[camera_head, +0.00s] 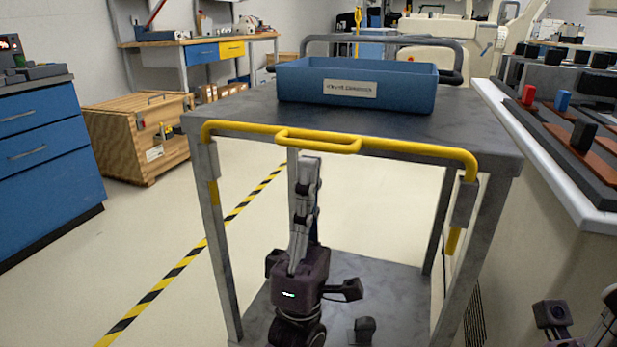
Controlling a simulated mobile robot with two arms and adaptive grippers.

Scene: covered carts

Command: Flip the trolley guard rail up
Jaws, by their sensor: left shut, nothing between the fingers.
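The trolley (400,135) is a grey metal cart with a flat top, thin legs and a lower shelf. Its yellow guard rail (410,148) runs across the near edge at about the height of the top, with its ends bent down at brackets on both near legs. A yellow loop handle (318,143) is in the rail's middle. My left gripper (309,160) points upward just below this loop, fingers together and empty. I cannot tell whether the fingertips touch the rail. My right gripper (553,316) shows only partly at the bottom right corner, and its fingers are not clear.
A labelled blue bin (355,88) stands on the trolley top, with a grey push handle (385,40) behind. A white-edged counter (555,180) is close on the right. Blue drawers (45,150) and a wooden crate (135,140) stand left. Floor left of the trolley is clear.

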